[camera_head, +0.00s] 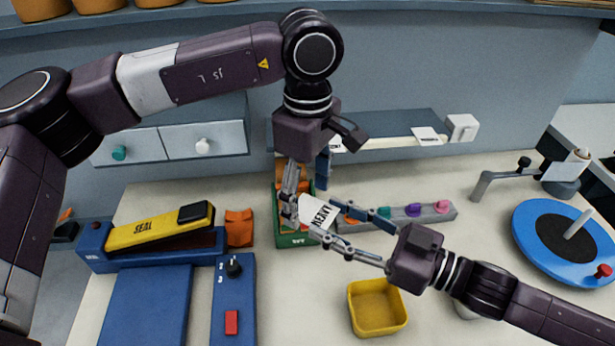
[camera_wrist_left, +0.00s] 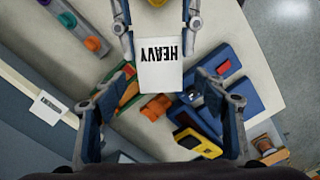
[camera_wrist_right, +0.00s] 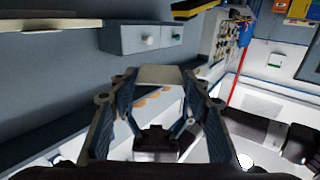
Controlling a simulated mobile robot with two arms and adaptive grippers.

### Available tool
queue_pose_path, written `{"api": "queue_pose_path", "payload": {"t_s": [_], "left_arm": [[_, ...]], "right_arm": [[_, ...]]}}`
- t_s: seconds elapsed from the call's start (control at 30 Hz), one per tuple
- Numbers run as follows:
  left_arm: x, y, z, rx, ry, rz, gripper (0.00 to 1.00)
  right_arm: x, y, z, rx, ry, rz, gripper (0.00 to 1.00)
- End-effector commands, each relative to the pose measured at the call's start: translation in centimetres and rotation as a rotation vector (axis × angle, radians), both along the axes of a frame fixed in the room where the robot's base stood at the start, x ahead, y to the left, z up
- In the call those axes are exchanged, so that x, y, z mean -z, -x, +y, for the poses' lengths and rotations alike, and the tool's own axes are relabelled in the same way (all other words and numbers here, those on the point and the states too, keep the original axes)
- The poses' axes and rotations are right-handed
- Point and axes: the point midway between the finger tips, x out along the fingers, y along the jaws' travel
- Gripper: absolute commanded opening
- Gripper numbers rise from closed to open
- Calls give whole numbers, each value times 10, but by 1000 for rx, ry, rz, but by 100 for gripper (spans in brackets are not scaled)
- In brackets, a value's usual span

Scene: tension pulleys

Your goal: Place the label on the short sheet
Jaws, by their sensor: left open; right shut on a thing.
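The white label (camera_head: 317,213) reads HEAVY and is held above the worktable near a green bin. It also shows in the left wrist view (camera_wrist_left: 161,65) and edge-on in the right wrist view (camera_wrist_right: 160,75). My right gripper (camera_head: 326,222) is shut on the label, its fingers along the sides. My left gripper (camera_head: 306,203) comes down from above and is open; in the left wrist view its fingers (camera_wrist_left: 165,75) are spread on both sides of the label's near end. I cannot pick out the short sheet for certain; a pale strip with a white tag (camera_head: 427,135) lies on the back shelf.
The green bin (camera_head: 293,240) stands under the grippers. A yellow bin (camera_head: 378,328) is in front. A blue and yellow sealer (camera_head: 150,240) is at left, a grey rack with coloured knobs (camera_head: 435,212) behind, and a blue turntable (camera_head: 540,263) at right.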

Motion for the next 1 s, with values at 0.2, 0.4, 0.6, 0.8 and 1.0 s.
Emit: {"api": "queue_pose_path", "payload": {"t_s": [0.2, 0.4, 0.6, 0.8, 1.0], "left_arm": [[6, 0, 0, 0, 2, -1, 65], [6, 0, 0, 0, 1, 0, 61], [5, 0, 0, 0, 0, -1, 39], [6, 0, 0, 0, 0, -1, 17], [6, 0, 0, 0, 0, 0, 0]], "right_arm": [[0, 0, 0, 0, 0, 0, 34], [0, 0, 0, 0, 0, 0, 34], [0, 0, 0, 0, 0, 0, 34], [-1, 0, 0, -1, -1, 0, 34], [-1, 0, 0, -1, -1, 0, 34]]}}
